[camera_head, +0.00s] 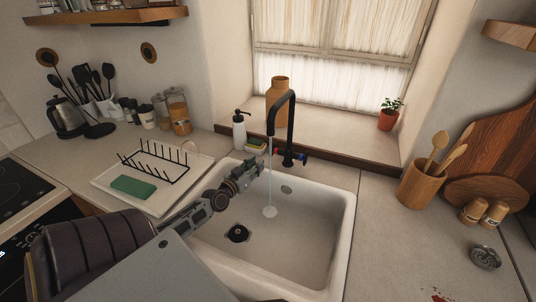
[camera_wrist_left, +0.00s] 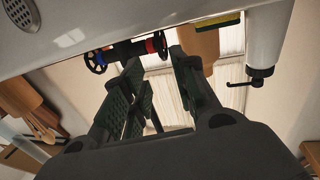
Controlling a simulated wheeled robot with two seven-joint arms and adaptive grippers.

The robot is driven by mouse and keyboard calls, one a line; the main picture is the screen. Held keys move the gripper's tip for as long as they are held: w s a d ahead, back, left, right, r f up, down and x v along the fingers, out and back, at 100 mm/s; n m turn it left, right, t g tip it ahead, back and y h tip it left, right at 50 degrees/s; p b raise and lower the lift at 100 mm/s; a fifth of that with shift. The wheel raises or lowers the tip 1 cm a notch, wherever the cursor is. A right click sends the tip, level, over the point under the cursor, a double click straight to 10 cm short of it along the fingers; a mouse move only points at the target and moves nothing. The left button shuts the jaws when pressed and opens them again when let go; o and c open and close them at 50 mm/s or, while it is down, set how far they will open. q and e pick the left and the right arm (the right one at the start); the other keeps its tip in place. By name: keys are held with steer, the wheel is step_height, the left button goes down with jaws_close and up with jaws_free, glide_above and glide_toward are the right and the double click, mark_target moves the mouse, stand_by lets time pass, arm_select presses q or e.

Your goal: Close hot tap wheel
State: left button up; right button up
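The black tap (camera_head: 289,125) stands behind the white sink, with a stream of water running from its spout into the basin. Its red-marked wheel (camera_head: 277,153) is on the left and its blue-marked wheel (camera_head: 303,155) on the right. In the left wrist view, which looks inverted, the red wheel (camera_wrist_left: 161,44) shows between and beyond the fingertips, and the blue wheel (camera_wrist_left: 96,62) is further left. My left gripper (camera_head: 246,175) is over the sink's left part, in front of the tap; its fingers (camera_wrist_left: 158,62) are apart and empty. My right gripper is not in view.
The sink (camera_head: 345,225) has a raised rim. A soap dispenser (camera_head: 239,132) and sponges (camera_head: 256,144) stand left of the tap. A dish rack (camera_head: 155,165) is on the left counter. A utensil pot (camera_head: 420,187) is on the right; the counter before it is mostly clear.

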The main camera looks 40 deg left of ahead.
mark_target(275, 150)
arm_select(q)
steer(key=shift+w+a, duration=0.15)
steer(key=shift+w, duration=1.35)
steer(key=shift+w+a, duration=0.2)
steer(key=shift+w, duration=1.35)
steer(key=shift+w+a, duration=0.15)
steer(key=shift+w, duration=1.35)
steer(key=shift+c, duration=0.2)
jaws_close()
